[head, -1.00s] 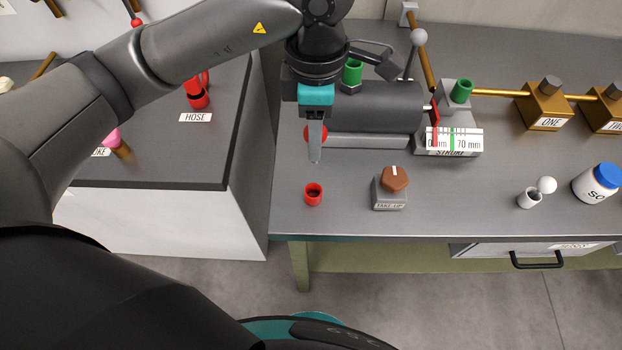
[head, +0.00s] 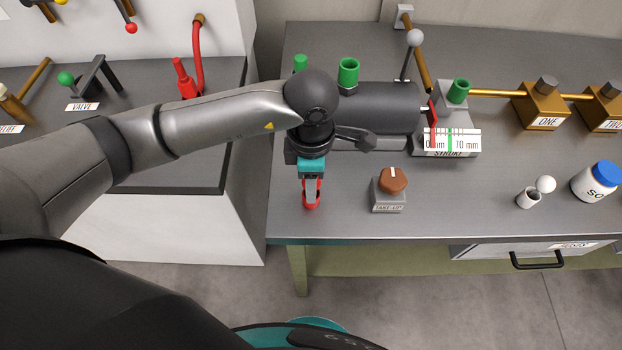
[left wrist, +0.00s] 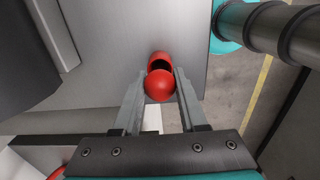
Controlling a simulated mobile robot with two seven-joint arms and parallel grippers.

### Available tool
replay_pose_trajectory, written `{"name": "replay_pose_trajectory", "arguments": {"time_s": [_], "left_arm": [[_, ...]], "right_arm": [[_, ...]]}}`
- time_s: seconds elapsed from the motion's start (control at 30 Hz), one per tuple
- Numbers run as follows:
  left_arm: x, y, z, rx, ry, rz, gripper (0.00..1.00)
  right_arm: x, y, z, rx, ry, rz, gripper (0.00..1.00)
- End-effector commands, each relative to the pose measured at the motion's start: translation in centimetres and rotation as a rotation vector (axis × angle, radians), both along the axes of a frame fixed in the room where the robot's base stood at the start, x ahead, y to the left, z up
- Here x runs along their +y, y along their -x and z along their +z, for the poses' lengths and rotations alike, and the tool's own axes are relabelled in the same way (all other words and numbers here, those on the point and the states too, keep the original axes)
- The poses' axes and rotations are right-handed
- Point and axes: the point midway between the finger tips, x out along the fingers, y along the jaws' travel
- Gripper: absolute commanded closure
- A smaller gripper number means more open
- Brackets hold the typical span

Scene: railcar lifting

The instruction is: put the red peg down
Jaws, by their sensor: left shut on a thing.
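My left gripper (head: 311,198) is above the front left part of the grey bench (head: 350,222), pointing down. In the left wrist view its fingers (left wrist: 159,92) are shut on the red peg, whose round red head (left wrist: 159,86) sits between the tips. A red cup (left wrist: 157,60) with a dark opening shows right beside the head, partly covered by it. In the head view the fingers overlap the red cup (head: 311,206) and hide most of it. How far the peg is inside the cup cannot be told. My right gripper is not in view.
The brown TAKE UP knob (head: 393,180) stands close to the right of the gripper. A dark cylinder (head: 382,107) with green ports (head: 348,72) lies behind. A white gauge (head: 450,142) is further right. The bench's front edge is near; bare bench lies right of the knob.

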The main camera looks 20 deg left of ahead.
Motion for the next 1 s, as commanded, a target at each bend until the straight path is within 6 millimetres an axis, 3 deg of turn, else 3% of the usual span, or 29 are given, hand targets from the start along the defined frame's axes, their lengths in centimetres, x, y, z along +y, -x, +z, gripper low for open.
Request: {"name": "replay_pose_trajectory", "arguments": {"time_s": [0.2, 0.23, 0.47, 0.83, 1.0], "left_arm": [[0.0, 0.0, -0.3, -0.001, 0.000, 0.000, 1.00], [0.0, 0.0, -0.3, 0.000, 0.000, 0.000, 0.56], [0.0, 0.0, -0.2, 0.000, 0.000, 0.001, 0.30], [0.0, 0.0, 0.2, 0.000, 0.000, 0.001, 0.28], [0.0, -0.1, 3.0, -0.006, 0.000, -0.002, 0.28]], "right_arm": [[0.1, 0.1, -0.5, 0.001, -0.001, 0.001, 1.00], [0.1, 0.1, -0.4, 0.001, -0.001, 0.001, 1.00], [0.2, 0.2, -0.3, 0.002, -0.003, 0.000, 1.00], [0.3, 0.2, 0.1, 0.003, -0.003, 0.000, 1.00], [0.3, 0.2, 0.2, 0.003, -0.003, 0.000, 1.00]]}}
